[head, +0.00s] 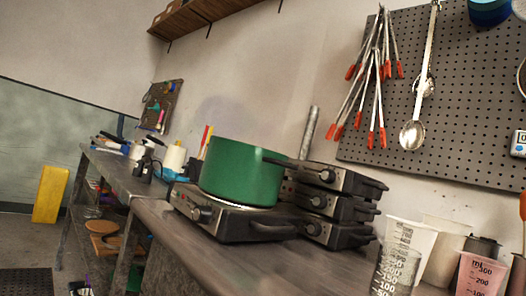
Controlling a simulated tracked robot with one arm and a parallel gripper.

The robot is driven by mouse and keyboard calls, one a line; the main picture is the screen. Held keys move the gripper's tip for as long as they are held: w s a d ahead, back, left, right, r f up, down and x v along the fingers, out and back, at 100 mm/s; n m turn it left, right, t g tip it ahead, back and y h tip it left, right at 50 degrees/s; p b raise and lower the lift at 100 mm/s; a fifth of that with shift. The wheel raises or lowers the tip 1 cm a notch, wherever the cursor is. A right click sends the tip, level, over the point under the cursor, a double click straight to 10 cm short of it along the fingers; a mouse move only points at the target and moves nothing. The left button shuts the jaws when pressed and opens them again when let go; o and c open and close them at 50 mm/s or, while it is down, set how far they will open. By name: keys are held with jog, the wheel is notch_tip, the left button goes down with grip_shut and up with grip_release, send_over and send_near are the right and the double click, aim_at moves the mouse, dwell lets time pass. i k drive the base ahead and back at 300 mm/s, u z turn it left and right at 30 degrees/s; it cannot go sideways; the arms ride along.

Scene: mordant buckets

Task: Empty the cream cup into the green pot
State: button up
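The green pot (238,172) sits on a dark hot plate (235,222) on the workbench, near the middle of the view. Its inside is hidden from this low angle. A cream cup (447,243) stands upright in a cluster of cups at the lower right, to the right of the pot. A white cup in front hides part of it, and its contents cannot be seen. My gripper is not in view.
A white cup (412,236), a clear measuring beaker (394,272), a pink measuring cup (480,274) and a dark container (484,248) crowd the cream cup. Stacked hot plates (340,205) stand right of the pot. The front bench top (310,265) is clear. Tongs (374,85) hang above.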

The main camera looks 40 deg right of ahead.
aim_at(232, 170)
jog(key=u, duration=0.1)
jog(key=k, duration=0.75)
jog(key=u, duration=1.05)
jog(key=i, duration=2.9)
jog(key=z, duration=0.05)
